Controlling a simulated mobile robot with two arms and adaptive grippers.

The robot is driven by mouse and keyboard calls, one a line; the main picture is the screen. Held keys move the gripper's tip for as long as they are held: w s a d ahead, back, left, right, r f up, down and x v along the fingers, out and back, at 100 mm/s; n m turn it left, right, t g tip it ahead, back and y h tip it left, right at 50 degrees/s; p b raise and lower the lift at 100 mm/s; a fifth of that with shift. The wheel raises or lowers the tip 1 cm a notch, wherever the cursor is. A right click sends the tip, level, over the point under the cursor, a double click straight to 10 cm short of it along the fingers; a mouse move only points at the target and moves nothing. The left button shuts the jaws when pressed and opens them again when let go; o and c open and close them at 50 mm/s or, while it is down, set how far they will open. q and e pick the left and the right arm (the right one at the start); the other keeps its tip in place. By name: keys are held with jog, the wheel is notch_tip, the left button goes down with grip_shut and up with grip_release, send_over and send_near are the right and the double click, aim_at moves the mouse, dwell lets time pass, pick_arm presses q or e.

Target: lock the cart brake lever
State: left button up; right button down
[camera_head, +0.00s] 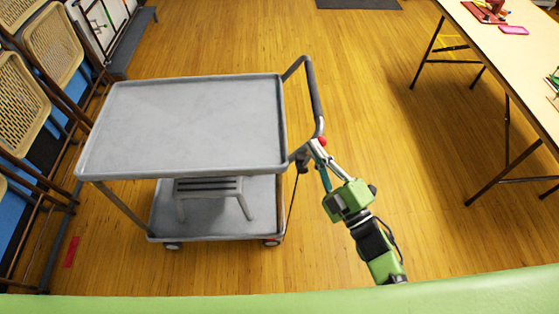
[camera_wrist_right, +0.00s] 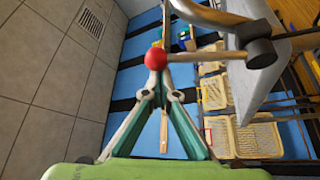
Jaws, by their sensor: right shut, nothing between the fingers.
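The grey cart (camera_head: 185,120) stands on the wood floor, with its push handle (camera_head: 314,92) on the right side. The brake lever has a red ball knob (camera_head: 322,141) just below the handle's lower end. In the wrist view the red knob (camera_wrist_right: 155,58) ends a short rod (camera_wrist_right: 205,54) that runs right to a dark pivot on the handle. My right gripper (camera_head: 317,152) is shut and empty, with its fingertips right at the knob. The knob overlaps the fingers in the wrist view; I cannot tell whether they touch. My left gripper is out of view.
A small grey stool (camera_head: 208,187) stands on the cart's lower shelf. Folding chairs (camera_head: 52,45) lean at the left. A long table (camera_head: 520,60) with craft items stands at the right. The floor between cart and table is clear apart from my right arm.

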jog(key=d+f+m+t+h+b, duration=0.3)
jog(key=d+m+b, duration=0.2)
jog(key=m, duration=0.3)
jog(key=shift+d+f+t+b, duration=0.15)
jog(key=shift+f+t+b, duration=0.2)
jog(key=shift+b, duration=0.3)
jog(key=shift+m, duration=0.3)
